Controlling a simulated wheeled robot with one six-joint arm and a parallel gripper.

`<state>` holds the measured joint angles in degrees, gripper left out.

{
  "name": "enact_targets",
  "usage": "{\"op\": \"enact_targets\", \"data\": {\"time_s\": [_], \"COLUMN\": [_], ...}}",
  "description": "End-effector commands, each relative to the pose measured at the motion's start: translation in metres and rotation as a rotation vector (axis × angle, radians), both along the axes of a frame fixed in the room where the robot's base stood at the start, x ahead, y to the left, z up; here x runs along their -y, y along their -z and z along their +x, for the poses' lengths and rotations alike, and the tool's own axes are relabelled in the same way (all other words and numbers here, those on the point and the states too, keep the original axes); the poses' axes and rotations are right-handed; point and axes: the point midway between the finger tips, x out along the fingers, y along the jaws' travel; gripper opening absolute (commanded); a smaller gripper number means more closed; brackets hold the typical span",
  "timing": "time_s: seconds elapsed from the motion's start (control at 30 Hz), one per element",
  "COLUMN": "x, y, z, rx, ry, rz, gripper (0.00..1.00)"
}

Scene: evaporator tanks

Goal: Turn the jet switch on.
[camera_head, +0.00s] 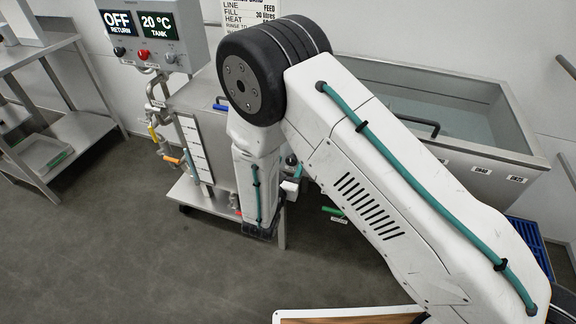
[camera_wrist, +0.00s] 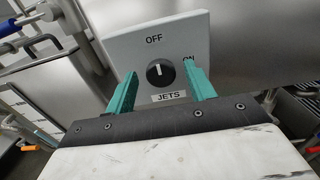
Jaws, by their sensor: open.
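The jet switch (camera_wrist: 160,73) is a round black knob on a pale square plate (camera_wrist: 185,37) in the wrist view. The plate is marked OFF at the top, ON at the upper right and JETS below. The knob's white mark points up, towards OFF. My gripper (camera_wrist: 159,68) is open, with one teal finger on each side of the knob and nothing held. The fingers look apart from the knob, but their depth relative to it is hard to judge. In the head view my arm hides the switch, and my gripper is not clearly seen.
A steel tank (camera_head: 527,138) with liquid stands behind my arm. A grey control box (camera_head: 186,47) reads OFF RETURN and 20 °C TANK, with pipes and valves (camera_head: 165,150) below. A steel shelf (camera_head: 85,130) stands at left. The floor (camera_head: 130,240) at front left is clear.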

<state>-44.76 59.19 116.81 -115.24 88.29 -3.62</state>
Motion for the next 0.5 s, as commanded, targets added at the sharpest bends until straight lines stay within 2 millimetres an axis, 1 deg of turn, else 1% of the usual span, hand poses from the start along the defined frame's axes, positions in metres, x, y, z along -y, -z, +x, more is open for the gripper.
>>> {"op": "enact_targets", "data": {"time_s": [0.27,0.3,0.33,0.43,0.5], "x": [0.001,0.0009,0.0008,0.0007,0.0005], "y": [-0.0001,-0.0001,-0.0001,-0.0002,-0.0002], "z": [0.0026,0.0025,0.0026,0.0024,0.0024], "rx": [0.0,0.0,0.0,0.0,0.0], "ry": [0.0,0.0,0.0,0.0,0.0], "rz": [0.0,0.0,0.0,0.0,0.0], "gripper": [0.54,0.49,0.4,0.12,0.12]}}
